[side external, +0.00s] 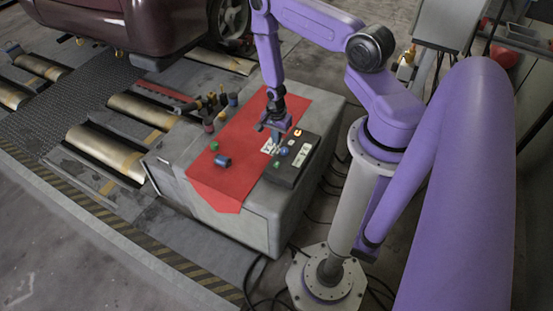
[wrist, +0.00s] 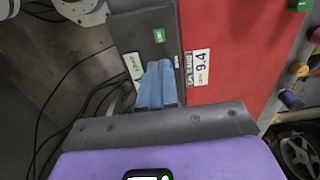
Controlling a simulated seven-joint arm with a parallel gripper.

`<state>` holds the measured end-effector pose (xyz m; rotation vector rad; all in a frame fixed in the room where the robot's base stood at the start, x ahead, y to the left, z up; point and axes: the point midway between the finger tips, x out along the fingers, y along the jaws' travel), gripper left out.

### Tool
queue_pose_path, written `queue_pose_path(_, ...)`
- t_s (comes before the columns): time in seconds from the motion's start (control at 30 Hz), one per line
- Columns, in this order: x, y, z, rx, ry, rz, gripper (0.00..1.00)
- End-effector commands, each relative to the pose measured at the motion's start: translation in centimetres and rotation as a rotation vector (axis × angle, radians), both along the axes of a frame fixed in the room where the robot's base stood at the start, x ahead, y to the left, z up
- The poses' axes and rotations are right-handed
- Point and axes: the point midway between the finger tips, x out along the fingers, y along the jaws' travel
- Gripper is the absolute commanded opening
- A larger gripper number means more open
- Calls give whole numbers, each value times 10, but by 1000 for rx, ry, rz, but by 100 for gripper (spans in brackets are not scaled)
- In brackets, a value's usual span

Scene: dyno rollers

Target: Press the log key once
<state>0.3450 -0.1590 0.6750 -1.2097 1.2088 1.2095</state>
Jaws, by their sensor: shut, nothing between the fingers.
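A dark key box (side external: 293,160) sits on the right side of the grey cabinet top, and it fills the upper middle of the wrist view (wrist: 150,20). A green key (wrist: 159,35) with small white lettering is on it, just beyond my fingertips; it shows near the front of the box in the side view (side external: 277,164). I cannot surely read which key is the log key. A blue key (side external: 284,151) and a lit orange key (side external: 298,132) are also on the box. My gripper (wrist: 160,66) is shut and empty, over the box; contact cannot be told.
A white card reading 9.4 (wrist: 197,67) lies beside the box on the red cloth (side external: 215,180). A blue spool (side external: 222,160) and a green piece (side external: 214,146) lie on the cloth. Cables (side external: 262,280) run along the floor.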

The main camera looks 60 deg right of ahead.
Motion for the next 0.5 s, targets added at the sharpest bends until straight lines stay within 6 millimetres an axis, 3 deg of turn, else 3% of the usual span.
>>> queue_pose_path(0.5, -1, 0, -78, 0, 1, 0, 0)
